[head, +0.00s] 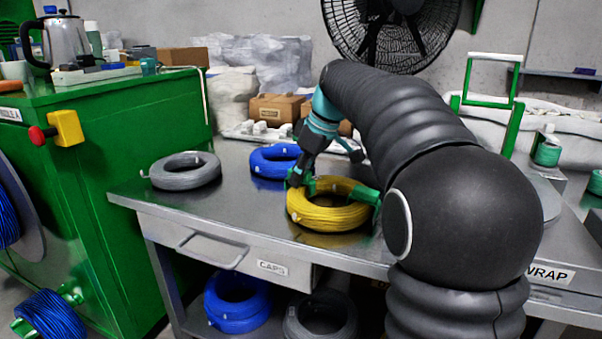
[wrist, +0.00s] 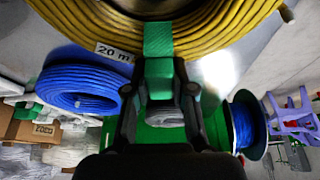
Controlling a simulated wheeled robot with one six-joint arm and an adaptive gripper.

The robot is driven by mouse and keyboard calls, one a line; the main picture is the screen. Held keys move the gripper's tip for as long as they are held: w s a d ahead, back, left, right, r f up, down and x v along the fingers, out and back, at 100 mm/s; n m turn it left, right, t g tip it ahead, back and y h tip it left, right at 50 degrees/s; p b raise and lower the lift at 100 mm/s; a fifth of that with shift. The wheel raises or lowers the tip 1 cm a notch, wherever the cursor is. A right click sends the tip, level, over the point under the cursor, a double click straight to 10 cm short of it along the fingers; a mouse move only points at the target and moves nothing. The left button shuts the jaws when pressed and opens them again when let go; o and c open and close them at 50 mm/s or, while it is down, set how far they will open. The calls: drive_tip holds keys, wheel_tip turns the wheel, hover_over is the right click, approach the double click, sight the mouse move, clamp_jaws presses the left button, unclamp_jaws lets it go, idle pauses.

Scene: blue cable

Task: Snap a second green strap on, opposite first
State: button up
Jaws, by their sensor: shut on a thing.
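A yellow cable coil (head: 325,226) lies on the steel table. One green strap (head: 368,196) is around its right side. My gripper (head: 297,172) is at the coil's left side, shut on a second green strap (wrist: 158,75), roughly across the ring from the first. In the wrist view the held strap's upper end (wrist: 158,40) overlaps the edge of the yellow coil (wrist: 215,42). I cannot tell whether this strap is closed around the coil. The fingers hide part of it.
A blue coil (head: 268,162) lies just behind, and a grey coil (head: 185,171) lies to the left. A green cabinet (head: 120,140) stands at the left. Cardboard boxes (head: 275,108) are behind the table. The table's front left is clear.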

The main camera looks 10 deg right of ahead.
drive_tip(key=shift+r+p, duration=0.55)
drive_tip(key=shift+p, duration=0.1)
drive_tip(key=shift+f, duration=0.4)
idle(1.4)
drive_tip(key=o, duration=1)
drive_tip(key=shift+o, duration=0.2)
drive_tip(key=shift+r, duration=0.1)
drive_tip(key=shift+r+p, duration=3.05)
drive_tip(key=shift+r, duration=0.4)
